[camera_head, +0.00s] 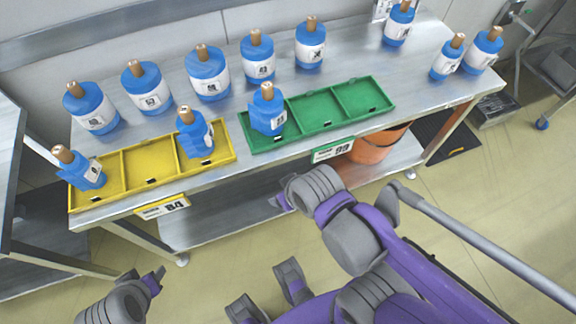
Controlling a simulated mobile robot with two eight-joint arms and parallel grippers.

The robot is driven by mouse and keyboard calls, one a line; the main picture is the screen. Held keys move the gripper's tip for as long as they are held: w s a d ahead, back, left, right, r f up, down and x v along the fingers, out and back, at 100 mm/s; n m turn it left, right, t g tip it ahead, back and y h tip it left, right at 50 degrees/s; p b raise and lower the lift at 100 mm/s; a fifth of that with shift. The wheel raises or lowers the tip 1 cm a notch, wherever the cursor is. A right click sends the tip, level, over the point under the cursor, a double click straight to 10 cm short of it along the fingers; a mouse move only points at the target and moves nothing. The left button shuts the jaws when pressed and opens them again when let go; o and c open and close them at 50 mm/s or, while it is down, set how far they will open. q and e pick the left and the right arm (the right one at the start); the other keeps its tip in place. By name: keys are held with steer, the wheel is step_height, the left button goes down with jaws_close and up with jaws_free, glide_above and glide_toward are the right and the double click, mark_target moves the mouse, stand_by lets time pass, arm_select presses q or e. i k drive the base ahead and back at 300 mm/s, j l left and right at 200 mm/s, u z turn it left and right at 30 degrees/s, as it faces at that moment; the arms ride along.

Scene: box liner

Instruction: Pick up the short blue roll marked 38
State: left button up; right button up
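Several blue rolls with brown cores and white labels stand on a metal table. The label numbers are too small to read surely, so I cannot tell which one is marked 38. Shorter-looking rolls stand at the right end: one roll (446,60), another roll (484,52) and a third roll (399,24) farther back. My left gripper (146,272) is at the lower left, off the table; its two fingertips look apart and empty. My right gripper (279,203) is in front of the table edge, below the green tray, touching no roll; its fingers are mostly hidden.
A yellow tray (124,172) marked 84 holds a tilted roll (80,168) and another roll (195,134). A green tray (313,108) marked 99 holds one roll (267,112). Taller rolls (207,76) line the back. An orange container (378,147) is on the lower shelf.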

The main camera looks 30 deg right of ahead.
mark_target(311, 34)
steer(key=z, duration=1.4)
steer(key=i+l, duration=0.15)
steer(key=l, duration=0.2)
